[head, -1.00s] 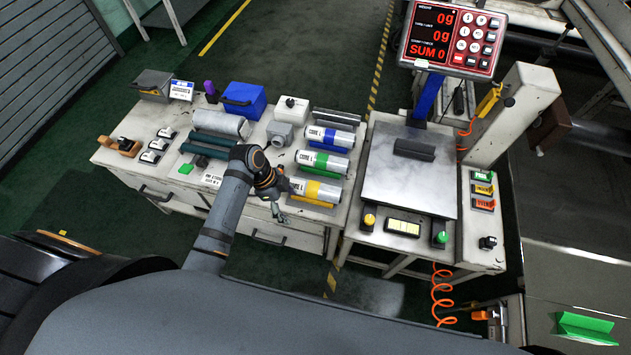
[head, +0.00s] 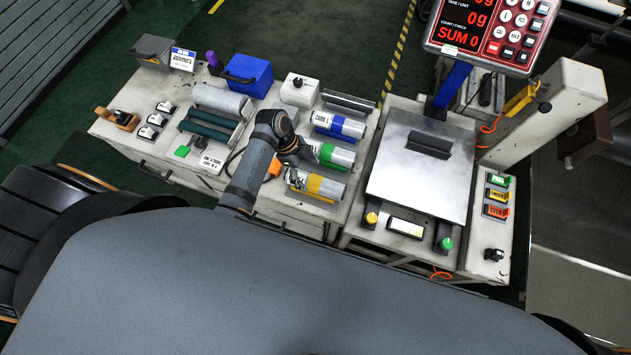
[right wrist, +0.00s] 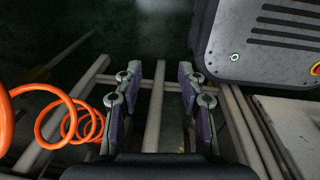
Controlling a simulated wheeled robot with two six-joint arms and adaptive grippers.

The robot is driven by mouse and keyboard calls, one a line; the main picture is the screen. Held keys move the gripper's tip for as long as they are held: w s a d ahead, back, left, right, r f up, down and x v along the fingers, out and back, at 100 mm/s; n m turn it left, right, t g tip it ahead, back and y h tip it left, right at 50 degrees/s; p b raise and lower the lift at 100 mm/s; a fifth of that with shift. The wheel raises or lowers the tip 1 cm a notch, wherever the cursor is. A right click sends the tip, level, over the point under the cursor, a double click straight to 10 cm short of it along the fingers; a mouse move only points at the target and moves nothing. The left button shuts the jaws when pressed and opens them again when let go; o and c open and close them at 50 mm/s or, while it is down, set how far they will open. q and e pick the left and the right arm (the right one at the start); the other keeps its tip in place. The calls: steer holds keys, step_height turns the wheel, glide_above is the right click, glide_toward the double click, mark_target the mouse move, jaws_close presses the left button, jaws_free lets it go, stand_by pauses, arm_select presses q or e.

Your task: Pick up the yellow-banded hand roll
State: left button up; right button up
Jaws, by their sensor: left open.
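The yellow-banded hand roll (head: 328,187), a white cylinder with a yellow band, lies in its holder at the near end of a row of rolls in the head view. My left gripper (head: 300,164) is open, close to the left end of this roll and beside the green-banded roll (head: 334,155). The arm hides part of the bench there, and I cannot tell whether the fingers touch the roll. My right gripper (right wrist: 158,85) is open and empty in the right wrist view, over a dark floor and frame bars.
A blue-banded roll (head: 339,124) lies farther back in the row. A scale plate (head: 403,190) stands to the right. A blue box (head: 247,82) and white roll (head: 220,100) are farther left. An orange coiled cable (right wrist: 60,115) is beside my right gripper.

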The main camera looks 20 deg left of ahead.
mark_target(313, 179)
arm_select(q)
steer(key=shift+s+d+f, duration=0.1)
steer(key=shift+d+f, duration=0.15)
steer(key=shift+f, duration=0.3)
steer(key=x, duration=0.3)
steer(key=shift+d+f, duration=0.15)
steer(key=shift+f, duration=0.3)
arm_select(e)
steer(key=shift+w+d+r, duration=0.1)
steer(key=shift+w+r, duration=0.15)
steer(key=shift+w, duration=0.35)
arm_select(q)
steer(key=c, duration=1.5)
